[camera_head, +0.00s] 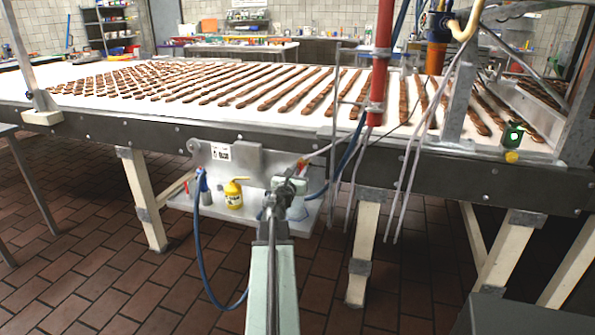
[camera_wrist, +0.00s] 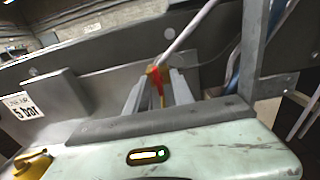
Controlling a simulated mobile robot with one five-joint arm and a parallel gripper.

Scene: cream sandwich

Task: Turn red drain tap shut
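The red drain tap (camera_wrist: 155,76) shows in the wrist view, with a yellow part beside its red handle. In the head view a small red-orange spot at the plate under the conveyor looks like the same tap (camera_head: 303,163). My gripper (camera_wrist: 157,90) has its two grey fingers apart, and the tap appears between them in the wrist view. I cannot tell whether either finger touches it. In the head view my gripper (camera_head: 290,184) is just below the tap, in front of the grey plate. My arm hides part of the area there.
Cables (camera_head: 402,195) and a red vertical pipe (camera_head: 380,65) are to the right. The conveyor (camera_head: 110,115) spans above.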

